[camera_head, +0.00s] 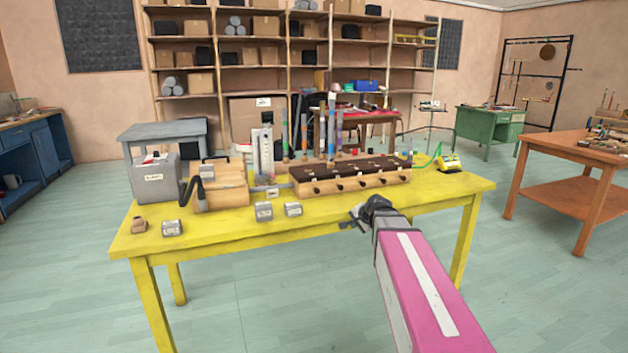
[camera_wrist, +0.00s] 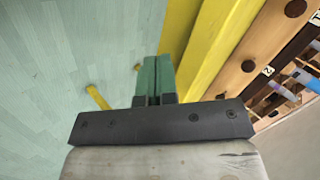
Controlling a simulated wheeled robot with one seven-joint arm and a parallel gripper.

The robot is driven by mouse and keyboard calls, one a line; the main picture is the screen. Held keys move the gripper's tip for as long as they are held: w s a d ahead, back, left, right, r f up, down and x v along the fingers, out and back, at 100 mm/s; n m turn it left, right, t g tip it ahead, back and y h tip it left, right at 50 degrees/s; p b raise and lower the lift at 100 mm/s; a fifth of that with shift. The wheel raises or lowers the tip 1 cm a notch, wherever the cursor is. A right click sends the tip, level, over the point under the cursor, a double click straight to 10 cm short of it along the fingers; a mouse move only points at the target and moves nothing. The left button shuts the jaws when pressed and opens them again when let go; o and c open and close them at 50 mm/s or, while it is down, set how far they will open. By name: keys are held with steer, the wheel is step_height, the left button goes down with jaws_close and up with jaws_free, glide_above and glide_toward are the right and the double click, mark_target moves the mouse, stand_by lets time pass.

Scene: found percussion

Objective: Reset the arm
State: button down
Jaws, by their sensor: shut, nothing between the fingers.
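My arm reaches in from the lower right of the head view, with a pink and white link. My gripper (camera_head: 353,218) is over or just in front of the front edge of the yellow table (camera_head: 240,238), right of its middle. In the wrist view my gripper (camera_wrist: 152,62) shows two green fingers pressed together, with nothing between them. The yellow table edge (camera_wrist: 192,40) runs close beside the fingers there, and the floor lies beyond them.
A wooden box with pegs (camera_head: 350,184) stands on the table near my gripper. Small metal boxes (camera_head: 264,212) sit to its left. A brown table (camera_head: 565,180) stands right; floor between is free.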

steer(key=s+f+n+g+h, duration=0.2)
steer(key=s+f+n+g, duration=0.2)
steer(key=s+f, duration=0.5)
steer(key=s+f+n+g+h, duration=0.1)
steer(key=s+f+n+g, duration=0.3)
steer(key=s+f, duration=0.4)
steer(key=s+n, duration=0.1)
steer(key=s, duration=0.4)
steer(key=shift+f+n+h, duration=0.3)
steer(key=shift+f+h, duration=0.1)
steer(key=shift+s+a, duration=0.1)
stand_by(0.6)
